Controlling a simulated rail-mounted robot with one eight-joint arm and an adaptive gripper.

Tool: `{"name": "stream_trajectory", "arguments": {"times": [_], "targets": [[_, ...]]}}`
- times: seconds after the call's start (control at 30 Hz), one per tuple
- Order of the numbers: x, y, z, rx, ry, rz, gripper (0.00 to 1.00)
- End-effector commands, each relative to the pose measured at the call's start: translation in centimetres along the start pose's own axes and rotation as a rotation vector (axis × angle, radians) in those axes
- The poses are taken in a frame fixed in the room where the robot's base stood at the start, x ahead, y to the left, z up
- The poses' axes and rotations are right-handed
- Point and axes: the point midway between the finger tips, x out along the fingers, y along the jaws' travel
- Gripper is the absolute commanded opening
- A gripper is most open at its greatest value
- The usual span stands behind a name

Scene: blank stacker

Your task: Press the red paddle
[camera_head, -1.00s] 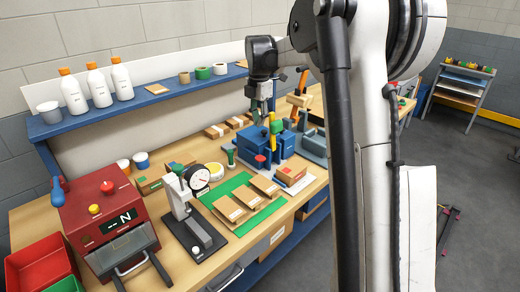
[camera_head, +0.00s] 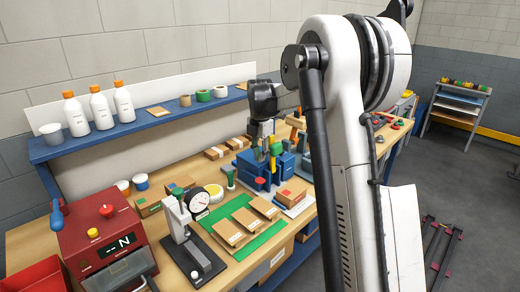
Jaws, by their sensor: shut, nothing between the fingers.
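The blue machine (camera_head: 252,170) stands on the workbench behind the green mat. A small red part (camera_head: 261,183), which looks like the red paddle, shows low on its front. A yellow part and a green part (camera_head: 276,149) show at its top. My gripper (camera_head: 262,148) points down just above the machine, above the red part. It is shut and empty. Its fingertips are small and partly mixed with the coloured parts, so I cannot tell whether they touch the machine.
Cardboard packets lie on the green mat (camera_head: 271,233) in front. A dial gauge stand (camera_head: 182,226) and a red machine (camera_head: 97,228) with a red knob stand to the left. Bottles stand on the blue shelf (camera_head: 156,121) behind.

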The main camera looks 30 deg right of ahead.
Motion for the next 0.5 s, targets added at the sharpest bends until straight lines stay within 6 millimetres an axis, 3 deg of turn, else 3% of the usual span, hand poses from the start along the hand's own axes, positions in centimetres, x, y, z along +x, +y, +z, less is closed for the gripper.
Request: {"name": "stream_trajectory", "arguments": {"times": [0.2,0.5], "targets": [[4.1,0.0,0.0,0.000,0.000,0.000,0.00],[7.9,0.0,0.0,0.000,0.000,0.000,0.00]]}}
